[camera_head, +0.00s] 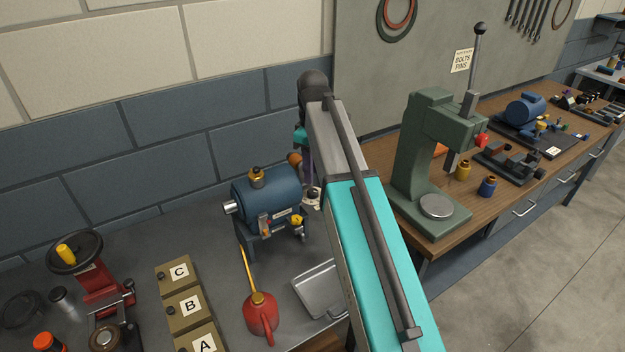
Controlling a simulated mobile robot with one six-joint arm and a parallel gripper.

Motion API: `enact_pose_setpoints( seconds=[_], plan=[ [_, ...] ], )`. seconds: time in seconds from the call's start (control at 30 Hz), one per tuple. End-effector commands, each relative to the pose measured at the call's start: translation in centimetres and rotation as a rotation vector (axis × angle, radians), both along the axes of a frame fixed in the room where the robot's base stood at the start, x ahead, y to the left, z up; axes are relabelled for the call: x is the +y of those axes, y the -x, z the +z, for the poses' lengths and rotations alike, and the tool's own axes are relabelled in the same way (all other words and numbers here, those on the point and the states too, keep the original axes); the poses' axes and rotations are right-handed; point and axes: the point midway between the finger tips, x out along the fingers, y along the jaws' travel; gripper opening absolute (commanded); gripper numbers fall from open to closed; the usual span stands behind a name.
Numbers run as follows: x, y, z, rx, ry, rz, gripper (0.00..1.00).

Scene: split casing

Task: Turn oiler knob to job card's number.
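A blue motor-like casing (265,197) stands on the grey bench against the wall. A brass fitting (257,177) with a dark top sits on it and may be the oiler. A yellow piece (297,220) is on its right front, beside a small light label (283,215). No job card number is readable. A small white item (313,195) shows beside my arm and I cannot tell what it is. My arm reaches over the bench. Its wrist bends down right of the casing, and my gripper (308,178) is mostly hidden there; its fingers are not clear.
A red oil can (261,312) and a metal tray (320,288) lie in front of the casing. A green press (425,165) stands on the wooden bench at right.

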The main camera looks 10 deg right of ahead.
Motion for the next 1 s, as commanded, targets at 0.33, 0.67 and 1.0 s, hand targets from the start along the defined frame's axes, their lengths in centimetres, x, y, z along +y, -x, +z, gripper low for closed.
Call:
enact_pose_setpoints(
  seconds=[0.33,0.67,1.0],
  plan=[
    [0.0,0.0,4.0,-0.001,0.001,0.0,0.34],
    [0.0,0.2,6.8,0.001,0.0,0.0,0.34],
    [0.0,0.3,7.2,0.002,0.001,0.0,0.34]
  ],
)
